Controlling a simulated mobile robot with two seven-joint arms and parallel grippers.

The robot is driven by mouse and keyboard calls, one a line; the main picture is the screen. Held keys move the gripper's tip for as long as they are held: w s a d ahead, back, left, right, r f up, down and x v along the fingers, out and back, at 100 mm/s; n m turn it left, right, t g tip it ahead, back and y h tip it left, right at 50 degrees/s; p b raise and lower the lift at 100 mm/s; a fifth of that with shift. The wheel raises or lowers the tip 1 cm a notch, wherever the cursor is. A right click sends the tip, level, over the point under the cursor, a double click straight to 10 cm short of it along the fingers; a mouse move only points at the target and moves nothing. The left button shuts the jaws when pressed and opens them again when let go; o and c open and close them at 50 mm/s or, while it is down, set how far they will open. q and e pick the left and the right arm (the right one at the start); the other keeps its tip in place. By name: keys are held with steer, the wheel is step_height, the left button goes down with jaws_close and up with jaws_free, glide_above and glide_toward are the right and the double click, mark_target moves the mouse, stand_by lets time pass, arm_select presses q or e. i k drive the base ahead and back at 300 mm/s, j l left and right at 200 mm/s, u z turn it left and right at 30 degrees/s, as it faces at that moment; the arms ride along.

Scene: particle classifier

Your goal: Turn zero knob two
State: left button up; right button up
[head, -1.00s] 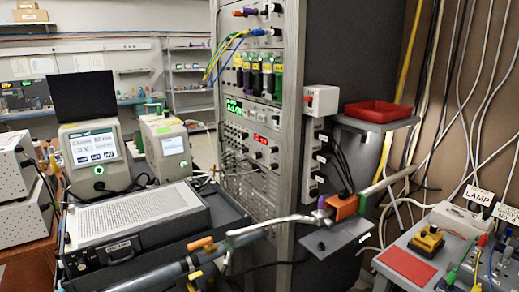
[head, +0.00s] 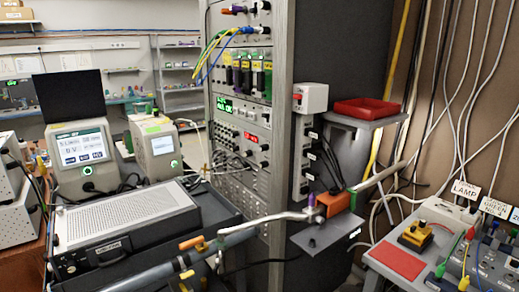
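A tall grey instrument rack (head: 280,140) stands in the middle of the head view. It holds modules with small dark knobs, including knobs by a red display (head: 251,139) and a green display (head: 224,104). Further up is a row of modules (head: 244,75) with yellow labels, and patch cables plug in above them. The labels are too small to read, so I cannot tell which knob is zero knob two. Neither of my grippers is in view.
A pipe with orange and yellow handles (head: 193,244) crosses low in front of the rack. A grey box (head: 125,215) sits at left before two screened instruments. A red tray (head: 366,109) is on a shelf right of the rack. A bench with cables (head: 400,285) stands lower right.

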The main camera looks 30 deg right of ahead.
mark_target(265, 147)
steer(key=i+j+z, duration=0.2)
steer(key=z, duration=0.25)
steer(key=i+j+z, duration=0.25)
steer(key=z, duration=0.2)
steer(key=i+j+z, duration=0.15)
steer(key=j+z, duration=0.3)
